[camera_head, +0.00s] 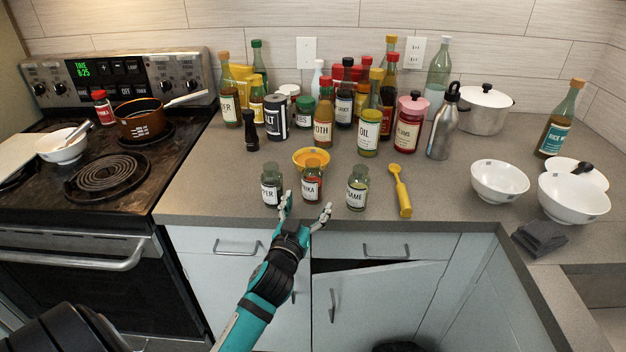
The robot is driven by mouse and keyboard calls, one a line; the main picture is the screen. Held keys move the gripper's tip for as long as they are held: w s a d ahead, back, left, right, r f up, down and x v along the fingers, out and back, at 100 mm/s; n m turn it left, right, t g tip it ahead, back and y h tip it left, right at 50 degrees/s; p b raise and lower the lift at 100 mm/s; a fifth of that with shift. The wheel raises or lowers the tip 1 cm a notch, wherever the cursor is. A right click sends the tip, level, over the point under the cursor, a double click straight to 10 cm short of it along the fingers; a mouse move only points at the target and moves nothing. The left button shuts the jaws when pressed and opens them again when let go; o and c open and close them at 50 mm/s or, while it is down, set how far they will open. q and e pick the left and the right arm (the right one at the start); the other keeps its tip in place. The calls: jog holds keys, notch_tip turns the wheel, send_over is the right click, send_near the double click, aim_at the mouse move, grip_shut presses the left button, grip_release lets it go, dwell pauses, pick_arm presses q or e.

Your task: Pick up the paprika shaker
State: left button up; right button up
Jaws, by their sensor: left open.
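The paprika shaker (312,187), a small glass jar with reddish contents and a label partly reading "RIKA", stands upright near the counter's front edge. It is the middle one of three shakers. My left gripper (306,209) is open and empty at the counter edge, just in front of this shaker. Its two fingers are spread to either side of the shaker's base in the picture; I cannot tell whether they touch it. My right gripper is not in view.
A pepper-like shaker (271,188) stands left and a third shaker (356,191) right. A yellow spoon (402,190) lies right. Bottles crowd the back. A red-capped jar (103,108) stands on the stove. A drawer (385,247) is below.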

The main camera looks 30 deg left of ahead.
aim_at(310, 191)
pick_arm(q)
jog(key=shift+x, duration=1.25)
jog(key=shift+w+a+r, duration=0.15)
jog(key=shift+w+r, duration=0.1)
jog(key=shift+w, duration=0.05)
jog(key=x, duration=0.1)
jog(key=p+x, duration=0.1)
jog(key=x, duration=0.1)
jog(key=shift+w+a+r, duration=0.15)
jog(key=shift+a+r, duration=0.1)
jog(key=shift+a, duration=0.15)
jog(key=shift+w+a+f+p, duration=0.1)
jog(key=shift+w+p, duration=0.2)
jog(key=shift+w, duration=0.2)
jog(key=shift+s, duration=0.1)
jog(key=shift+c, duration=0.9)
jog(key=c, duration=1.3)
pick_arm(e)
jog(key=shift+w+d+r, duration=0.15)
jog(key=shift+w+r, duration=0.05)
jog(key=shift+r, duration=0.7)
pick_arm(q)
jog(key=shift+c, duration=0.2)
